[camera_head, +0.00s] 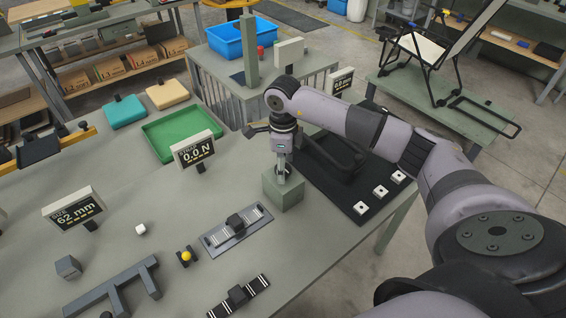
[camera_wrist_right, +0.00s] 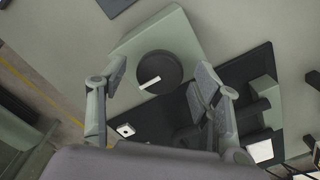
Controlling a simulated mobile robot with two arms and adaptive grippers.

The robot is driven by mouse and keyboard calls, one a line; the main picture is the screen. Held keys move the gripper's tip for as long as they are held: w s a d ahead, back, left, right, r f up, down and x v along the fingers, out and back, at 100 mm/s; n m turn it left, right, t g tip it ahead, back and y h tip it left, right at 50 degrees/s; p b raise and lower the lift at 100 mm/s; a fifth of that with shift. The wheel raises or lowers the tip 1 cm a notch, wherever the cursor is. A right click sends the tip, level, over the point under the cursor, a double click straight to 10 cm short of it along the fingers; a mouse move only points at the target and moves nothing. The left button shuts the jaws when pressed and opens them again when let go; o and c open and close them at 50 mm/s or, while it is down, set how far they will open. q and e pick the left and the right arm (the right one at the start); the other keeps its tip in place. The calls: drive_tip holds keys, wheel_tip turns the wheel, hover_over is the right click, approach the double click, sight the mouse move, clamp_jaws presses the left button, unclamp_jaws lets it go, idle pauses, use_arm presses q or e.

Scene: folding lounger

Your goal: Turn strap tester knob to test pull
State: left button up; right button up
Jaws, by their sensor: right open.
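The strap tester is a grey-green box (camera_head: 284,195) near the table's right edge; it also shows in the right wrist view (camera_wrist_right: 185,35). Its round black knob (camera_wrist_right: 158,72) bears a white pointer mark (camera_wrist_right: 150,83), aimed toward the lower left of that view. My right gripper (camera_head: 282,177) points down over the box. In the wrist view its open fingers (camera_wrist_right: 160,84) stand on either side of the knob, with gaps visible; contact is not seen. The knob is hidden in the head view. A display (camera_head: 194,150) behind the box reads 0.0 N. My left gripper is not in view.
A black mat (camera_head: 345,195) with several white blocks lies right of the tester. A green tray (camera_head: 183,125) is behind, and a 62 mm display (camera_head: 75,210) stands left.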

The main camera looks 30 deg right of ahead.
drive_tip(key=shift+c, duration=0.4)
drive_tip(key=c, duration=1.1)
